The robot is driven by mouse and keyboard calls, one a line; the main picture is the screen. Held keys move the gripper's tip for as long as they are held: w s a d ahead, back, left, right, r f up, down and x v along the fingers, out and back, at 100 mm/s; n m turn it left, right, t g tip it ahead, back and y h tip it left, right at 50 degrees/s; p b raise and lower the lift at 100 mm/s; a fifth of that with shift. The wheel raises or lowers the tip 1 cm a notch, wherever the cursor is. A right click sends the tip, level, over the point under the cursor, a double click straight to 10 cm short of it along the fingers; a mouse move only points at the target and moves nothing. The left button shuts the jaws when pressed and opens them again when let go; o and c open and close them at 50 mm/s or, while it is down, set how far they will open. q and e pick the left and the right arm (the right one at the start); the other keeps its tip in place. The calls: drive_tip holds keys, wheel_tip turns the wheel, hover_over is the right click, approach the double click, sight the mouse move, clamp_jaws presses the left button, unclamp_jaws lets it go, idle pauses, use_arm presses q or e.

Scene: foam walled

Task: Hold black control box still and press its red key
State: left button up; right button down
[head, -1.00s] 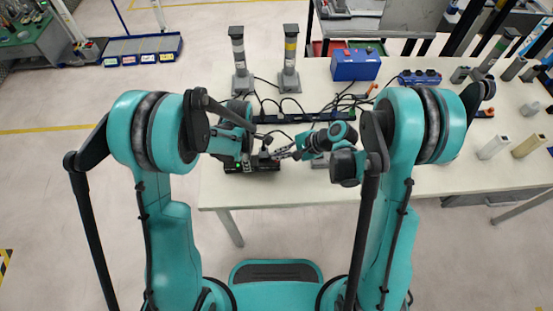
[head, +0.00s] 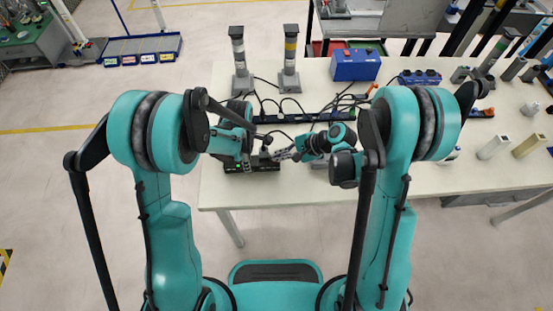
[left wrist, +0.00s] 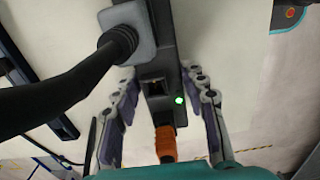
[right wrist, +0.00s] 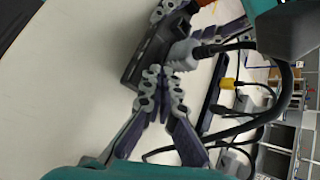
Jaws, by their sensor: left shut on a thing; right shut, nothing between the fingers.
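The black control box (head: 262,167) lies near the table's front edge. In the left wrist view the box (left wrist: 157,62) runs between the fingers of my left gripper (left wrist: 160,100), which are shut on its sides. A green light (left wrist: 179,100) glows on it, and an orange-red piece (left wrist: 165,143) sits at its near end; I cannot tell whether this is the red key. A grey plug (left wrist: 127,30) with a black cable stands on the box. My right gripper (right wrist: 165,82) is shut and empty, its tips close beside the box (right wrist: 150,48) and plug; contact is unclear.
A long black power strip (head: 312,116) with tangled cables lies behind the box. Two grey posts (head: 240,60) and a blue case (head: 355,65) stand farther back. Pale blocks (head: 495,147) stand at the right. The table's front left part is clear.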

drive_tip(key=shift+f, duration=0.45)
idle(0.3)
drive_tip(key=shift+r, duration=0.95)
wheel_tip(320, 180, up, 5)
idle(0.5)
idle(0.5)
use_arm(q)
drive_tip(key=o, duration=1.4)
drive_tip(key=shift+r, duration=0.1)
